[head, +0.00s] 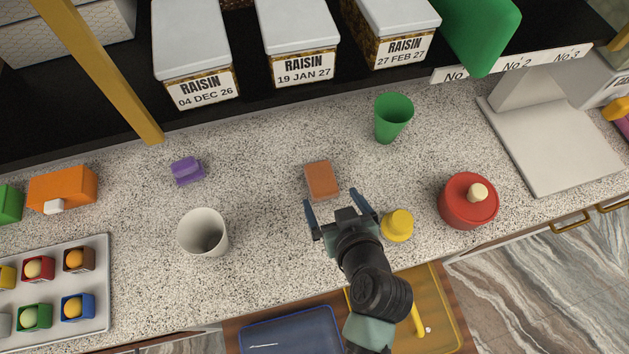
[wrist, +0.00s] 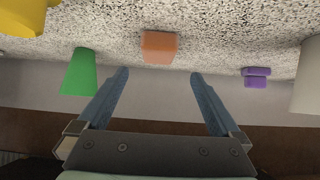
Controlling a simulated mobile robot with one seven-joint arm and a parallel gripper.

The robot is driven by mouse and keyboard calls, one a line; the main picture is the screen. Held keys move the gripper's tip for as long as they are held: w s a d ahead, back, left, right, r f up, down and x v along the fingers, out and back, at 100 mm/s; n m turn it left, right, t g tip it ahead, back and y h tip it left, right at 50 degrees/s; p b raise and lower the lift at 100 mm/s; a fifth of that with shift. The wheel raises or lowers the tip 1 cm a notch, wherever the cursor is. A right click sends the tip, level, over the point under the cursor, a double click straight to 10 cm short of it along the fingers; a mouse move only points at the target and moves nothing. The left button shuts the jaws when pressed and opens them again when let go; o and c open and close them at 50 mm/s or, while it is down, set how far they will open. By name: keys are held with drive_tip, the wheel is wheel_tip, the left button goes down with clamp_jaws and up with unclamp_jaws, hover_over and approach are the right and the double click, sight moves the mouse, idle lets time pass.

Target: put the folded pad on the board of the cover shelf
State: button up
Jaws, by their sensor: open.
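A small terracotta block (head: 321,180), plain and flat-topped, lies on the speckled counter; it also shows in the wrist view (wrist: 159,47). A small purple piece (head: 187,171) with two layers lies further left, also in the wrist view (wrist: 256,78). I cannot tell for certain which is the folded pad. My gripper (head: 335,200) is open and empty, just in front of the terracotta block and apart from it. In the wrist view the block lies beyond the gap between the fingers (wrist: 159,74). A rail with number labels (head: 515,64) and an upright green panel (head: 480,30) may be the cover shelf; its board is unclear.
A green cup (head: 393,117) stands behind right, a yellow piece (head: 397,225) and red lidded pot (head: 468,201) at right, a white cup (head: 203,232) at left. Raisin tins (head: 297,33) line the back. A yellow post (head: 100,70) rises at left. A pale slab (head: 560,150) lies far right.

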sight(322, 179)
drive_tip(key=shift+p+x, duration=0.8)
drive_tip(key=shift+x, duration=4.4)
drive_tip(key=shift+w+d+r, duration=0.1)
drive_tip(key=c, duration=1.4)
wheel_tip(322, 179, up, 10)
drive_tip(key=s+f+m+h, duration=0.1)
drive_tip(key=s, duration=0.2)
drive_tip(key=s+f+m+h, duration=0.1)
drive_tip(key=s+f, duration=0.1)
drive_tip(key=s, duration=0.1)
drive_tip(key=s+f+m, duration=0.1)
drive_tip(key=s+f, duration=0.1)
drive_tip(key=s, duration=0.1)
drive_tip(key=shift+s+d+f+h, duration=0.2)
drive_tip(key=shift+s+h, duration=0.05)
drive_tip(key=shift+h, duration=0.15)
drive_tip(key=shift+s+m+t, duration=0.3)
drive_tip(key=shift+s, duration=0.3)
